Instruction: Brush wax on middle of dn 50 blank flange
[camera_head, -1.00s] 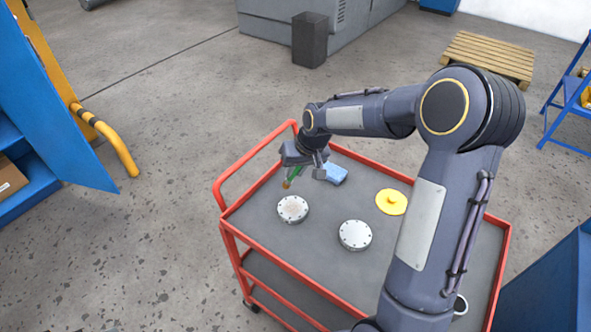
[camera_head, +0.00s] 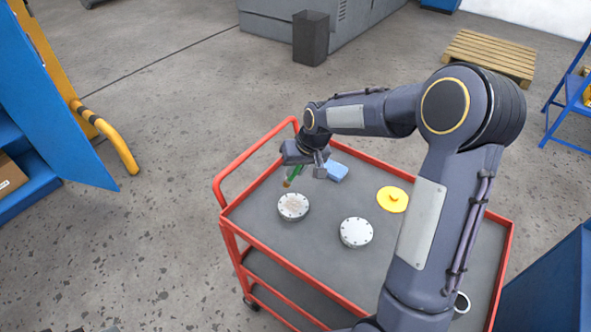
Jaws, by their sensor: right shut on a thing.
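Two round grey blank flanges with bolt holes lie on the cart top. The left flange (camera_head: 293,206) has a brownish patch on its middle. The other flange (camera_head: 356,232) lies to its right and looks plain and pale. I cannot read a size on either. My right gripper (camera_head: 307,167) is shut on a green-handled brush (camera_head: 294,174). The brush is tilted, its brownish tip pointing down, just above and behind the left flange, apparently apart from it. My left gripper is not in view.
The red cart (camera_head: 247,167) has a raised rim and handle. A blue block (camera_head: 337,171) lies behind the gripper. A yellow disc (camera_head: 392,199) lies to the right. A white cup (camera_head: 461,303) is near my arm. The cart's front middle is clear.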

